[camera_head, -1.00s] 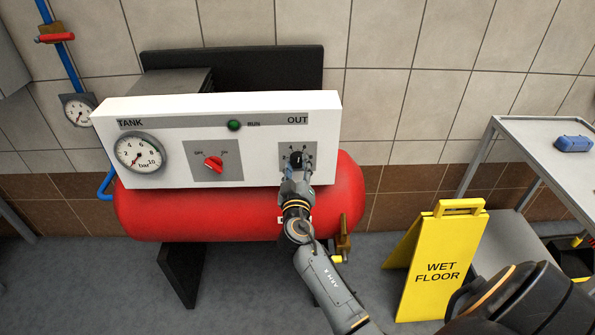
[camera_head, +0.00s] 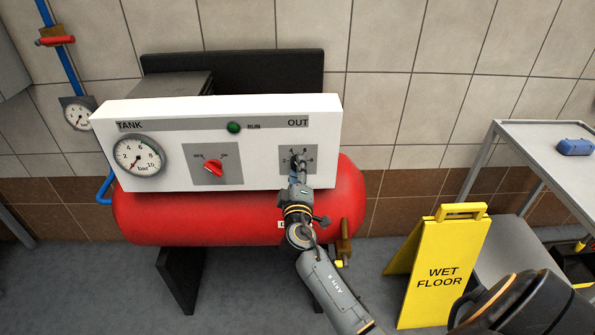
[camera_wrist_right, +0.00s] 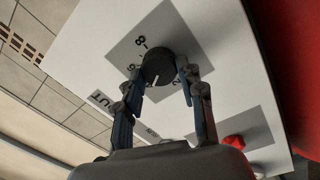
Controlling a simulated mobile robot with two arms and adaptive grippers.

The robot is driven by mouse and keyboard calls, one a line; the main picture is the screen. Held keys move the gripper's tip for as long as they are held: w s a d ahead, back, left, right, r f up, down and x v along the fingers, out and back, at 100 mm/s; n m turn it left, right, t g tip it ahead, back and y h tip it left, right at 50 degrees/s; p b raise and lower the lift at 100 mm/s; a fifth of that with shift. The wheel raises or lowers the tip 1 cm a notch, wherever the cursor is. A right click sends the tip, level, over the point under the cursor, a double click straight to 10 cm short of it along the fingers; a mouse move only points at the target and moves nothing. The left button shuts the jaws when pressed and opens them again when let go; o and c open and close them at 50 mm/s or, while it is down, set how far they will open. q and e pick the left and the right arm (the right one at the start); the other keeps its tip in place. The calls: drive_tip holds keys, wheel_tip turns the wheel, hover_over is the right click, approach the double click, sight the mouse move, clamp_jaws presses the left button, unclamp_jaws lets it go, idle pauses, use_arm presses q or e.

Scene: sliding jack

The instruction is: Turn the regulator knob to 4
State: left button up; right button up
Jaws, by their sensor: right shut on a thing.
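The regulator knob (camera_wrist_right: 158,66) is round and dark, on a grey dial plate (camera_wrist_right: 175,22) marked OUT on the white panel. In the wrist view my right gripper (camera_wrist_right: 161,74) has a finger on each side of the knob and is shut on it. The knob's white mark points down in that picture, between the 6 side and the 2; the number there cannot be read. In the head view my right gripper (camera_head: 296,166) covers most of the knob at the OUT plate (camera_head: 312,158). My left gripper is not in view.
A red switch (camera_head: 213,168), a tank gauge (camera_head: 138,156) and a green RUN lamp (camera_head: 234,128) are on the same panel above the red tank (camera_head: 200,217). A yellow wet-floor sign (camera_head: 443,255) and a grey cart (camera_head: 535,140) stand to the right.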

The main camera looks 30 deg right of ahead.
drive_tip(key=shift+r, duration=0.15)
drive_tip(key=o, duration=1.2)
drive_tip(key=shift+w, duration=0.1)
drive_tip(key=v, duration=1.2)
